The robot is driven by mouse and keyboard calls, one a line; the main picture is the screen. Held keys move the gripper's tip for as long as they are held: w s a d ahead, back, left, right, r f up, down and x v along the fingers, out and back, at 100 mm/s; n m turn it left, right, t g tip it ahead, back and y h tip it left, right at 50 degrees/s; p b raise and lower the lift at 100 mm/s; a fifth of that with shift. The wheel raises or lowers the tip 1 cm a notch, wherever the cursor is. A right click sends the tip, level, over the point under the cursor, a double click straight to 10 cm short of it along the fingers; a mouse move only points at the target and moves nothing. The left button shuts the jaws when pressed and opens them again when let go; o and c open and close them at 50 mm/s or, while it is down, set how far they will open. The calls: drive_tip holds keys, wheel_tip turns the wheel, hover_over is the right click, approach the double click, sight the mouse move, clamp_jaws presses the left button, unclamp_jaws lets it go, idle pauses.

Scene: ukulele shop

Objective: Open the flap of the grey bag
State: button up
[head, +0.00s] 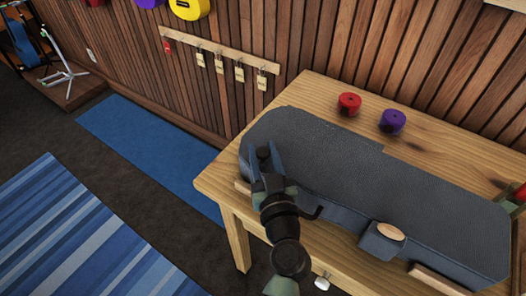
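The grey bag (400,190) is long and lies on a wooden table (317,86). Its top face looks flat and closed, with a step in its far edge near the middle. A small grey block with a tan top (383,238) sits at the bag's near side. I cannot make out which edge of the flap is free. My gripper (264,158) is over the bag's left end, its two fingers apart and nothing seen between them. Whether the fingers touch the bag is unclear. My gripper and wrist hide part of the bag's near left edge.
A red roll (349,103) and a purple roll (393,122) stand on the table behind the bag. Wooden strips (440,278) show along the bag's near edge. A slatted wall with a tag rail (220,57) is behind. Blue rugs (150,145) cover the floor at left.

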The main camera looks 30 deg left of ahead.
clamp_jaws()
idle(0.8)
